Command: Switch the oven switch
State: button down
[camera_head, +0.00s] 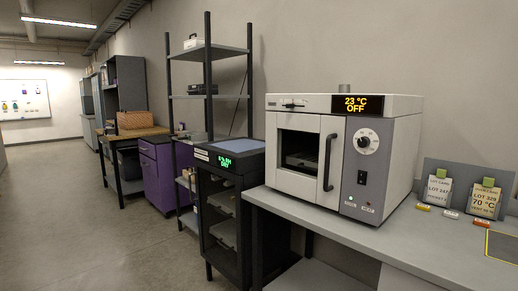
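The white oven (309,156) stands on a grey bench to the right of the middle. Its display (356,105) reads 23 °C and OFF. Its door is closed and has a dark window and a dark vertical handle (328,162). On the grey panel right of the door are a round white dial (367,141) and, below it, a small black switch (362,177). Small indicator lights sit at the panel's bottom. The switch is too small to tell its position. My gripper is not in view.
The grey bench (400,240) carries label cards (436,191) and small coloured pieces right of the oven. A dark cabinet (225,215) with a green display stands left of the bench. Shelving and a purple drawer unit stand farther back. The floor (110,240) at the left is clear.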

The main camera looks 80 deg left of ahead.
aim_at(361, 176)
jog(key=u, duration=2.45)
jog(key=i+j+z, duration=0.15)
jog(key=j, duration=0.3)
jog(key=i+j+z, duration=0.15)
jog(key=j, duration=0.3)
jog(key=i+j+z, duration=0.15)
jog(key=j, duration=0.3)
jog(key=k+l+u, duration=0.2)
jog(key=k+l, duration=0.1)
jog(key=l, duration=0.05)
